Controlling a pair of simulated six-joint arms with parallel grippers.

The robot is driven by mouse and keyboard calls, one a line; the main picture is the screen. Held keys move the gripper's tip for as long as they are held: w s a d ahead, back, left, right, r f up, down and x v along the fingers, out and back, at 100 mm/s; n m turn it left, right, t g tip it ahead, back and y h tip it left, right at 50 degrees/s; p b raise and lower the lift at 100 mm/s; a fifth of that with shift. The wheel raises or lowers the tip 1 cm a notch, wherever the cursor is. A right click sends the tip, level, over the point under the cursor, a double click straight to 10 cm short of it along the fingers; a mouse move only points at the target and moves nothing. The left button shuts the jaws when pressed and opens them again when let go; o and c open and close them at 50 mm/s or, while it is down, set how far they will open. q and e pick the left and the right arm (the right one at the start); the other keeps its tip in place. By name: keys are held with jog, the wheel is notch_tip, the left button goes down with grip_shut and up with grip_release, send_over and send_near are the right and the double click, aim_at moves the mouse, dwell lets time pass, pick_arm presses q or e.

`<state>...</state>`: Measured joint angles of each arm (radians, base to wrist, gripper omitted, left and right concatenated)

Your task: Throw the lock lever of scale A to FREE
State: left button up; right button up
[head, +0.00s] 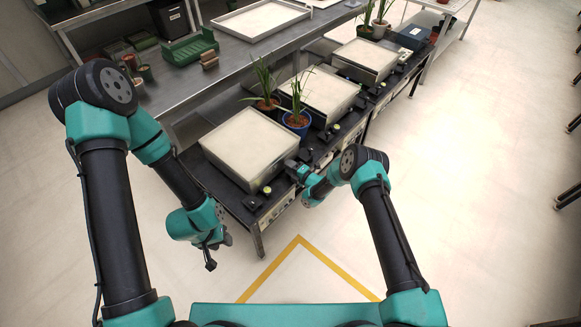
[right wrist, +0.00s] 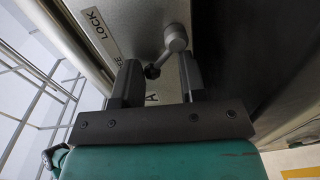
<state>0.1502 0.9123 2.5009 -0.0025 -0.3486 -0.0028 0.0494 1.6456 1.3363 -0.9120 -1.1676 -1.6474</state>
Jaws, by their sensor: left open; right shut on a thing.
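The lock lever (right wrist: 174,42) shows in the right wrist view as a grey pivot and rod with a black knob. It is mounted on a grey panel with a white plate reading LOCK (right wrist: 100,30); the word FREE is mostly covered by a finger. A letter A shows between the fingers. My right gripper (right wrist: 158,80) is shut on the lever near its knob. In the head view my right gripper (head: 296,172) is at the front right of the nearest scale (head: 247,146), and the lever is hidden there. My left gripper (head: 210,252) is open, empty and low, in front of the bench.
Two potted plants (head: 297,120) stand close behind the nearest scale. More scales (head: 366,58) line the black bench going back. A steel table (head: 160,88) with a green rack (head: 190,48) is at the left.

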jog(key=shift+o, duration=0.2)
jog(key=shift+w+d+r+n, duration=0.25)
jog(key=shift+w+r+n, duration=0.05)
jog(key=shift+n, duration=0.2)
jog(key=o, duration=0.8)
jog(key=shift+o, duration=1)
jog(key=shift+s+f, duration=0.1)
jog(key=shift+s+a+f, duration=0.1)
jog(key=shift+a, duration=0.05)
jog(key=shift+s, duration=0.1)
